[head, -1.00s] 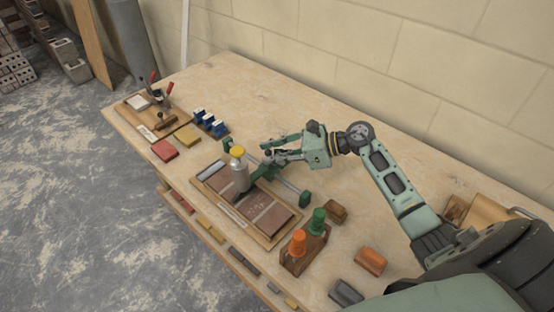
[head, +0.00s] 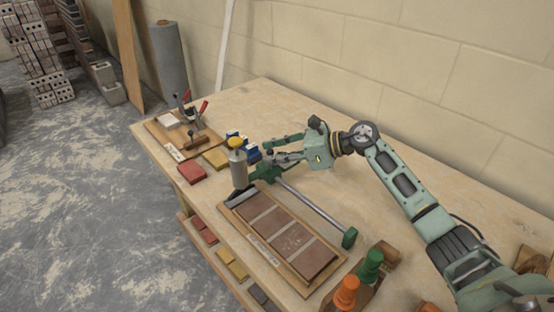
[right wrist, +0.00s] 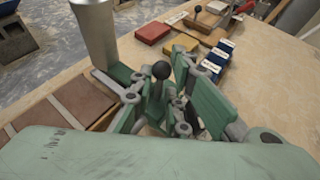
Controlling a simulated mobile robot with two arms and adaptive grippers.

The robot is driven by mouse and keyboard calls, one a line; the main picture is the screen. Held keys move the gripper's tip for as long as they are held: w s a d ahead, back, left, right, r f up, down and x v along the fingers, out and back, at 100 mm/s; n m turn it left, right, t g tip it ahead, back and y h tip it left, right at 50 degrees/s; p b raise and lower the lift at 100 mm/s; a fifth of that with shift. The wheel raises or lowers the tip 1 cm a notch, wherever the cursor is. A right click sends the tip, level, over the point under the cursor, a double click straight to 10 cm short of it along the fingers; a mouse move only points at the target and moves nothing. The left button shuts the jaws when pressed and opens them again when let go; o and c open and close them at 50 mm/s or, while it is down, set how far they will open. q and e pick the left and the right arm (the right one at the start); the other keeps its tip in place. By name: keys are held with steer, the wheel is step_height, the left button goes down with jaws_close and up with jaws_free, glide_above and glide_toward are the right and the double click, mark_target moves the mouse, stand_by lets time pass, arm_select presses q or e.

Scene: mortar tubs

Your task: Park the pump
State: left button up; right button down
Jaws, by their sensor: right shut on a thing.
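The pump (head: 238,168) is an upright grey metal cylinder with a yellow cap. It stands over the far left end of a wooden tray (head: 262,250) holding brown tiles. My left gripper is not in view.
A metal bar with green ends (head: 316,208) lies along the tray's right side. Blue blocks (head: 252,152), a yellow block (head: 215,158) and a red block (head: 192,172) lie beyond the pump. Orange (head: 346,291) and green (head: 371,265) topped items stand near.

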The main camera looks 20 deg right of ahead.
steer(key=shift+w+d+r, duration=0.15)
steer(key=shift+r, duration=0.05)
steer(key=c, duration=2.1)
jaws_free()
steer(key=shift+o, duration=1.2)
steer(key=shift+w+f, duration=0.15)
steer(key=v, duration=1.2)
